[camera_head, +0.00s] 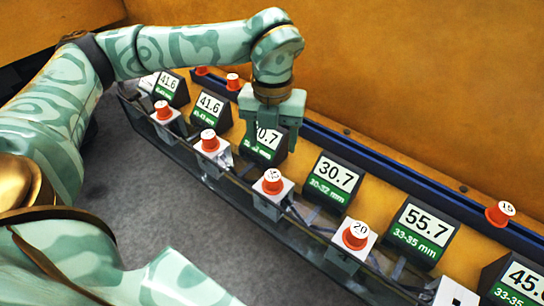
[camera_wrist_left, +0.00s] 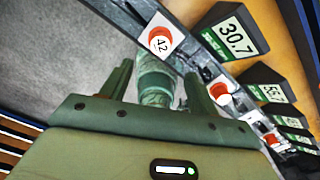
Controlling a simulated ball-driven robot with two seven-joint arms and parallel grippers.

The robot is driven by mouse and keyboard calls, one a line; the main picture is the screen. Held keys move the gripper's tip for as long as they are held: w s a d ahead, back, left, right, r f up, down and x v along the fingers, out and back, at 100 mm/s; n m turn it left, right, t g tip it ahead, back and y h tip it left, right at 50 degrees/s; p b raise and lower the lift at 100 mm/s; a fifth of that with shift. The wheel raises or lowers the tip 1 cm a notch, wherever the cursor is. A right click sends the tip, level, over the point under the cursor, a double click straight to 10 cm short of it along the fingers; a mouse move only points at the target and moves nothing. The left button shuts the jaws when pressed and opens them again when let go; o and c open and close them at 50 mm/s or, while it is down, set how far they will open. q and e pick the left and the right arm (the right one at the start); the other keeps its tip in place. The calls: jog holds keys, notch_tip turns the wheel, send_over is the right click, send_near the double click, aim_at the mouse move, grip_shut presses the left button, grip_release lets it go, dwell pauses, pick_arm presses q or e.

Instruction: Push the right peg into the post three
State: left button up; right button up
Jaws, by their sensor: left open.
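In the head view, white square posts stand in a slanting row, with red pegs on them. Pegs show at the far left (camera_head: 163,110), the second place (camera_head: 209,141), the middle (camera_head: 272,182) and further right (camera_head: 355,235). The last one's cap looks marked 20. My left gripper (camera_head: 271,138) points down behind the row, in front of a partly covered sign, apart from the pegs. In the wrist view the left gripper (camera_wrist_left: 158,72) is open, with no peg between its fingers. A peg marked 42 (camera_wrist_left: 160,42) sits beyond the fingertips. My right gripper is not in view.
Signs stand behind the posts, such as one reading 30.7 (camera_head: 333,180) and one reading 55.7 (camera_head: 419,230). More red pegs stand at the blue rail, one at the right (camera_head: 500,213) and one behind my arm (camera_head: 232,81). Grey floor (camera_head: 170,215) lies in front.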

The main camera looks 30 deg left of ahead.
pick_arm(q)
jog(key=shift+r, duration=1.7)
